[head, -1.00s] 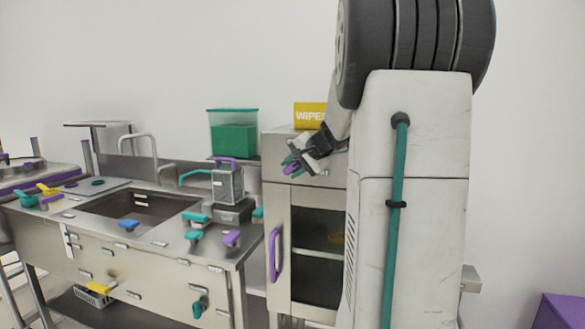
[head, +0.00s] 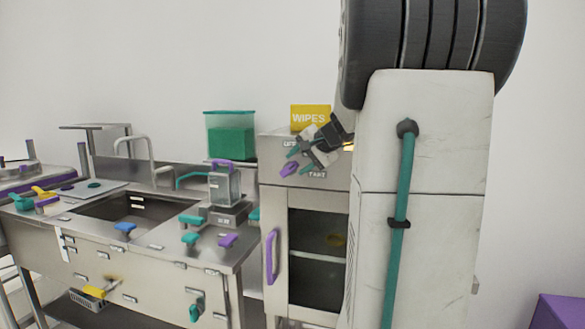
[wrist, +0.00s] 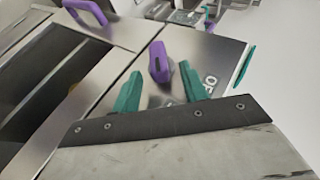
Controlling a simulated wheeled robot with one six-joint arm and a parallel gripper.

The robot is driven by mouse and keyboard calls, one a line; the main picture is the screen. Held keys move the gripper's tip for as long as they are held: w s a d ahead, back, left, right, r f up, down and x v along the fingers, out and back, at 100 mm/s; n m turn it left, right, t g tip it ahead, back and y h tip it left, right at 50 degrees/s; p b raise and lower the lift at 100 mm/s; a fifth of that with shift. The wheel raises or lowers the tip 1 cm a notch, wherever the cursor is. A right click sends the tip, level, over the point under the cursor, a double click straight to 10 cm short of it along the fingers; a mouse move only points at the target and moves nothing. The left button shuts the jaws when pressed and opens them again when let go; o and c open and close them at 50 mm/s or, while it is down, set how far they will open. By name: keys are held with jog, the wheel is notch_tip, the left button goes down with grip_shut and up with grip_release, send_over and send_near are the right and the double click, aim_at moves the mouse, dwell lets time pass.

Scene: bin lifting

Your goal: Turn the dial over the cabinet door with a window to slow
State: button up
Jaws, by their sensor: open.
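The purple dial (head: 288,169) sits on the steel panel above the cabinet door with a window (head: 279,215). Its grip slants from lower left to upper right in the head view. In the wrist view the dial (wrist: 160,65) lies just beyond and between the two fingertips (wrist: 161,82), with nothing held. I cannot make out a slow mark.
A yellow wipes box (head: 309,117) stands on the cabinet top, close to my wrist. A purple door handle (head: 271,256) is on the door's left side. A sink counter (head: 150,240) with teal and purple fittings and a green-filled container (head: 231,140) stand left.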

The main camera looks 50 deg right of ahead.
aim_at(296, 164)
jog(key=shift+v, duration=1.55)
jog(key=shift+d, duration=0.1)
